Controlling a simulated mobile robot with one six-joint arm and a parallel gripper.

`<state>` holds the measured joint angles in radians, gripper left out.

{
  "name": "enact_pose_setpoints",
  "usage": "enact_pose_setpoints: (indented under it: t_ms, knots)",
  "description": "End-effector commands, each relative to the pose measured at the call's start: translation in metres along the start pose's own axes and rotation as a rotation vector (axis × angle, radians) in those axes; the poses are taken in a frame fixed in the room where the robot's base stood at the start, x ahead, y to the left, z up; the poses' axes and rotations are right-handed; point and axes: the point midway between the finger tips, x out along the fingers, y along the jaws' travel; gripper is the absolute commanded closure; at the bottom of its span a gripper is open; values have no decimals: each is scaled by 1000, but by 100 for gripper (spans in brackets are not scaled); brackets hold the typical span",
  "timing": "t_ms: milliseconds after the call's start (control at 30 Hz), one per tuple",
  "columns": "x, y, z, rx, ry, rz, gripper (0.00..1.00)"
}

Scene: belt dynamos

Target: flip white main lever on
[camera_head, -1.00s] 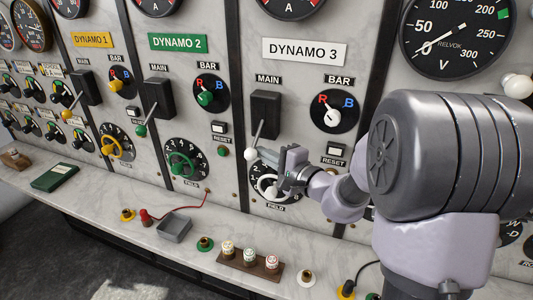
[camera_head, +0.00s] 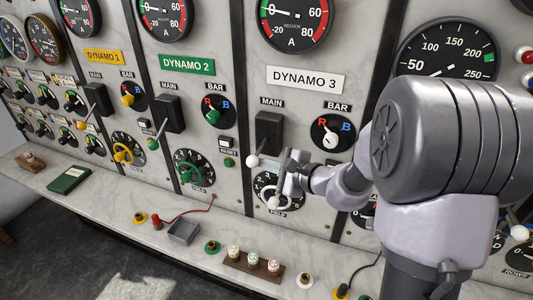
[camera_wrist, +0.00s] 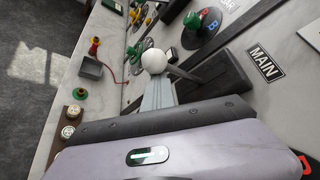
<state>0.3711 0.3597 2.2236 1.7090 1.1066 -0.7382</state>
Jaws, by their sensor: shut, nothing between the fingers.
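The white main lever is on the DYNAMO 3 panel, below the MAIN label. Its round white knob (camera_head: 253,161) hangs low at the end of a thin rod from the black lever box (camera_head: 268,131). In the wrist view the knob (camera_wrist: 154,61) is just beyond my fingertips and the rod runs right to the dark box (camera_wrist: 218,82). My gripper (camera_head: 266,161) is shut and empty, just right of the knob in the head view; its fingers (camera_wrist: 157,84) point at the knob. I cannot tell whether they touch it.
The white FIELD dial (camera_head: 273,201) sits directly below my gripper. The white BAR knob (camera_head: 331,138) is to its right. The shelf below holds a grey tray (camera_head: 184,231) and a wooden block with several pegs (camera_head: 253,265). The floor in front is clear.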

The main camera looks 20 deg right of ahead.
Motion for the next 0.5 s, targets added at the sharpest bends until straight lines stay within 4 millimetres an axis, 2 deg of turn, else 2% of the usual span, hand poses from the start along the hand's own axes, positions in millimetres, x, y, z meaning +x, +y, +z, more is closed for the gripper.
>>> enact_pose_setpoints:
  t_ms: [33, 300, 500]
  knots:
    - [-5, -12, 9, 34, 0, 22, 100]
    - [-12, -30, 21, 244, 1, 145, 100]
    - [-9, -22, 16, 254, 0, 149, 100]
